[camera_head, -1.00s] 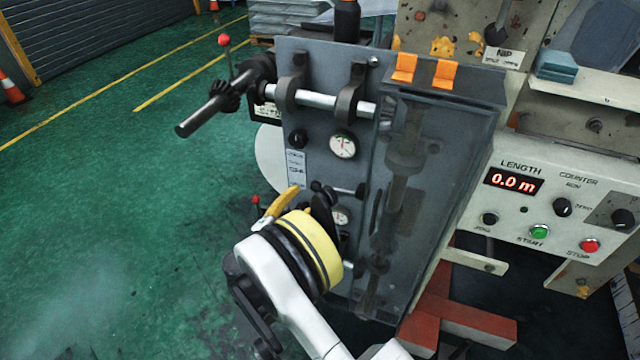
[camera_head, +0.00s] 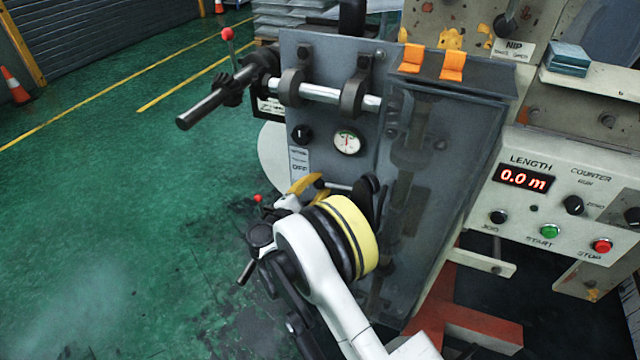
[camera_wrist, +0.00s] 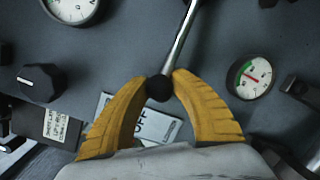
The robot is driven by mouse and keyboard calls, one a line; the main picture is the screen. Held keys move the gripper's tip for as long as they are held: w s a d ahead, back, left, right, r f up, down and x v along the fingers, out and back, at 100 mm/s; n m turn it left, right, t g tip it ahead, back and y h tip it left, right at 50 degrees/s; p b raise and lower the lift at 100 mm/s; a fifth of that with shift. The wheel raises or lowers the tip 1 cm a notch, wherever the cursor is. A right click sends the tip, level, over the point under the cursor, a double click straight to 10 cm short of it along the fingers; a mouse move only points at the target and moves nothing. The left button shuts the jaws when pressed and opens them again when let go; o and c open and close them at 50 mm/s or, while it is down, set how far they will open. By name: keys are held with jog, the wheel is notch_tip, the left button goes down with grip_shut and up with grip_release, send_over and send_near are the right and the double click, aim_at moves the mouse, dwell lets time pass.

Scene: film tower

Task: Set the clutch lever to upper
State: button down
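The lever is a chrome rod (camera_wrist: 181,42) with a black ball knob (camera_wrist: 158,88) in the wrist view. In the head view its rod (camera_head: 341,188) lies roughly level in front of the grey panel, beside my gripper. My gripper (camera_wrist: 160,76) has yellow fingers, one on each side of the ball, and both tips look to be against it. An OFF label (camera_wrist: 150,124) is behind the fingers.
A black knob (camera_head: 302,135) and a gauge (camera_head: 347,141) sit above the lever. A second gauge (camera_wrist: 249,76) shows in the wrist view. A horizontal bar (camera_head: 323,95) crosses the panel higher up. A clear-sided guard box (camera_head: 440,180) stands at right. Open floor lies left.

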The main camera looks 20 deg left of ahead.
jog(key=shift+d+r+m+g+p, duration=0.15)
jog(key=shift+r+m+p, duration=0.3)
jog(key=shift+r+m, duration=0.4)
jog(key=shift+d+r+m+g+p, duration=0.15)
jog(key=shift+r+m+p, duration=0.35)
jog(key=shift+r, duration=0.5)
jog(key=shift+s+d+r+m+y+p, duration=0.1)
jog(key=shift+d+r+m+y+p, duration=0.2)
jog(key=shift+r+m, duration=0.5)
jog(key=shift+d+r+m+y+p, duration=0.2)
jog(key=shift+d+r+m+p, duration=0.1)
jog(key=shift+r+m, duration=0.5)
jog(key=c, duration=1)
grip_release()
jog(key=shift+r, duration=0.1)
jog(key=shift+c, duration=0.2)
jog(key=v, duration=1.2)
jog(key=shift+r, duration=0.15)
